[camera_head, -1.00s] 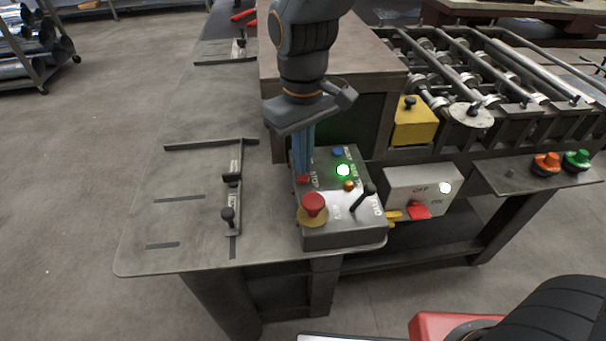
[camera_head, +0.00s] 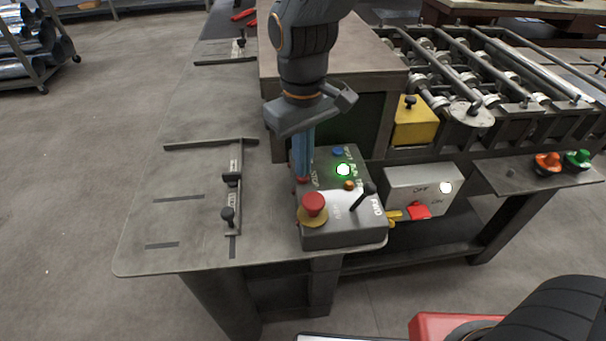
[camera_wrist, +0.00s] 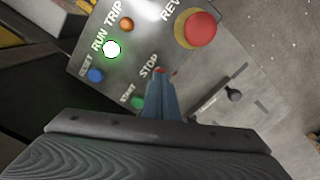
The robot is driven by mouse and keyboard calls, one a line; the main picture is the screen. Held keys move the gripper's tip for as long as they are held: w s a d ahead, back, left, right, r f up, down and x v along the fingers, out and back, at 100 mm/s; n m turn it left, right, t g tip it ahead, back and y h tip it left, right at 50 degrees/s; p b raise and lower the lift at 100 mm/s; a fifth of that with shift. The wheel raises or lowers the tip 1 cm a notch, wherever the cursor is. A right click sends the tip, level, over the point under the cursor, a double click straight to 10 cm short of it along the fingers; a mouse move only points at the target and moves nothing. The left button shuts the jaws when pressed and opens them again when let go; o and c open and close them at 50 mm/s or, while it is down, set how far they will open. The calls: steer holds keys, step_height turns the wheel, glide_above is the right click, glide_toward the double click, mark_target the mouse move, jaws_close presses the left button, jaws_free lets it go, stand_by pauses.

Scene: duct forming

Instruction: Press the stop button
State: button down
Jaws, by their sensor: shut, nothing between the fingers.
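The grey control box (camera_head: 345,236) stands near the front edge of the table. Its small red stop button (camera_head: 302,180) is beside the STOP label, at the left of the top face. My gripper (camera_head: 304,174) is shut and empty, its blue fingers pointing down with the tips at the stop button. In the wrist view, only a sliver of the stop button (camera_wrist: 161,70) shows past my fingertips (camera_wrist: 160,78). The fingers hide the rest, and I cannot tell whether they touch it or how far it is pressed. The RUN lamp (camera_head: 343,170) glows green.
A red mushroom button (camera_head: 313,204) on a yellow base and a black FWD/REV lever (camera_head: 362,197) stand close by on the box. The wrist view shows a green start button (camera_wrist: 138,102) beside the fingers. A grey OFF/ON box (camera_head: 425,185) is to the right.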

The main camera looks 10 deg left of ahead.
steer(key=shift+f, duration=0.6)
steer(key=shift+r, duration=0.1)
step_height(320, 180, up, 7)
steer(key=p, duration=0.6)
stand_by(1.0)
